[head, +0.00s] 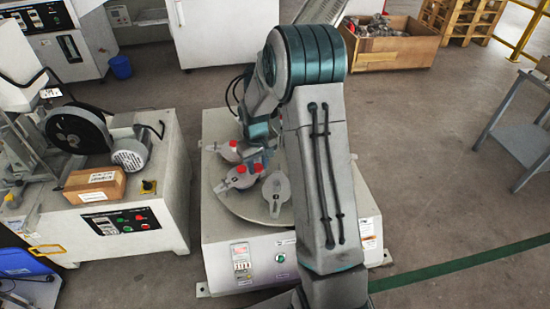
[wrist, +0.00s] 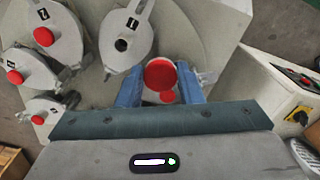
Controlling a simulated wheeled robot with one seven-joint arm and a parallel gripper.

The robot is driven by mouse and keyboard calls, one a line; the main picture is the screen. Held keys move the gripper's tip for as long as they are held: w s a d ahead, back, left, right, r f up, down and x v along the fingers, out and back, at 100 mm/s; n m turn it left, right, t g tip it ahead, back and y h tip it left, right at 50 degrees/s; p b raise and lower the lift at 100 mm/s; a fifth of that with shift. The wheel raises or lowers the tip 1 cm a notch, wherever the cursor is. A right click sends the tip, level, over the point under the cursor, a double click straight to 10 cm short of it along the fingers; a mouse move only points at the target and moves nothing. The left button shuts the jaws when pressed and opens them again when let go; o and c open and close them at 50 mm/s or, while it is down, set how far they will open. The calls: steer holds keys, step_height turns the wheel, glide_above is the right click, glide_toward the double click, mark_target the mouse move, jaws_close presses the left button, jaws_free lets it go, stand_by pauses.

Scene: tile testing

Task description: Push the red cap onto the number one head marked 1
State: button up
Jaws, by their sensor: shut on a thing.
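My gripper (wrist: 160,85) has its two blue fingers shut on a red cap (wrist: 160,73), one finger on each side. It holds the cap apart from the uncapped grey head (wrist: 114,52), to that head's right in the wrist view.
Several other grey heads with red caps sit beside it, one at the upper left in the wrist view (wrist: 62,38). They rest on a round plate (head: 250,208) on a white machine (head: 222,235). A bench with a motor and cardboard box (head: 95,186) stands left.

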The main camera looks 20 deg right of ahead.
steer(key=shift+w+d+f+n+b, duration=0.3)
steer(key=shift+d+f, duration=0.9)
steer(key=shift+f, duration=0.6)
steer(key=shift+w+d+f+n+b, duration=0.1)
steer(key=shift+w+d+f+n, duration=0.2)
steer(key=shift+d+f, duration=1.2)
steer(key=shift+w+d+f+n+b, duration=0.15)
steer(key=shift+d+f+n, duration=0.5)
steer(key=shift+f, duration=1.45)
steer(key=shift+d+m, duration=0.25)
steer(key=shift+s+d, duration=0.1)
steer(key=shift+f+b, duration=0.45)
steer(key=shift+f, duration=0.3)
steer(key=o, duration=1.5)
